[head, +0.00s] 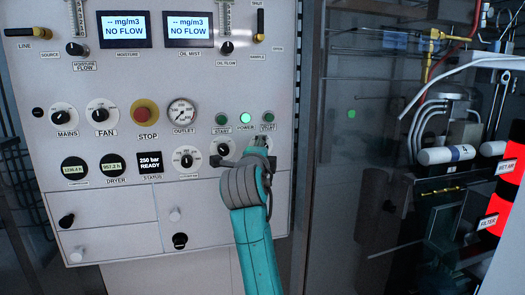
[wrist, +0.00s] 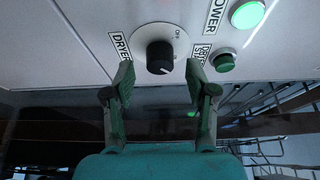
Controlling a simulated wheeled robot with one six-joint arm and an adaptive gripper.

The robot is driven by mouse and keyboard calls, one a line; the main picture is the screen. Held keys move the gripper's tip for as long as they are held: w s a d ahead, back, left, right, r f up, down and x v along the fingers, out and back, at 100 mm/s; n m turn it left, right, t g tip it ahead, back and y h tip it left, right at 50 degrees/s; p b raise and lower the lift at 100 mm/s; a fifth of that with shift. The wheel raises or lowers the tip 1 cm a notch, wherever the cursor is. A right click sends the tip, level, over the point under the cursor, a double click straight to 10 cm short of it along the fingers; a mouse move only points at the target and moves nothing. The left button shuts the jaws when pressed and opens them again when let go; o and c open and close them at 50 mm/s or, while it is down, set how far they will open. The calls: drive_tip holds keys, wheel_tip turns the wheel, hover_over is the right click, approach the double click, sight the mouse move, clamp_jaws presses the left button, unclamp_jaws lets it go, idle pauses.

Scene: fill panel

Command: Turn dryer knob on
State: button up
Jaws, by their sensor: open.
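The dryer knob (wrist: 160,57) is black and round on a white dial plate (wrist: 183,45), with a DRYER label beside it in the wrist view. My gripper (wrist: 160,79) is open, with one finger on each side just below the knob, and holds nothing. In the head view my gripper (head: 259,148) is at the panel's right part and largely hides this knob. I cannot tell whether a finger touches the panel.
A lit green power light (head: 246,119) and a green start button (head: 268,118) sit close above my gripper. Another knob (head: 221,150) is just left of it. The red stop button (head: 145,113) is farther left. Pipes and a white cylinder (head: 447,155) stand at the right.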

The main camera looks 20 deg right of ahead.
drive_tip(key=v, duration=1)
drive_tip(key=shift+s, duration=0.15)
drive_tip(key=s+d+f+n+y, duration=0.15)
drive_tip(key=s+f+n, duration=0.35)
drive_tip(key=f, duration=1)
drive_tip(key=s+f+n+y, duration=0.3)
drive_tip(key=f+n, duration=0.3)
drive_tip(key=f, duration=0.8)
drive_tip(key=s+f+n+y, duration=0.1)
drive_tip(key=s+f+n, duration=0.3)
drive_tip(key=s+f, duration=0.55)
drive_tip(key=s+d+f+n+g+y, duration=0.15)
drive_tip(key=s+f, duration=0.25)
drive_tip(key=s, duration=0.5)
drive_tip(key=s+f+n, duration=0.3)
drive_tip(key=s+f, duration=0.1)
drive_tip(key=s, duration=0.5)
drive_tip(key=s+d+r+n, duration=0.1)
drive_tip(key=s+r, duration=0.1)
drive_tip(key=s, duration=0.8)
drive_tip(key=s+r+n, duration=0.2)
drive_tip(key=s, duration=0.7)
drive_tip(key=shift+s+d, duration=0.4)
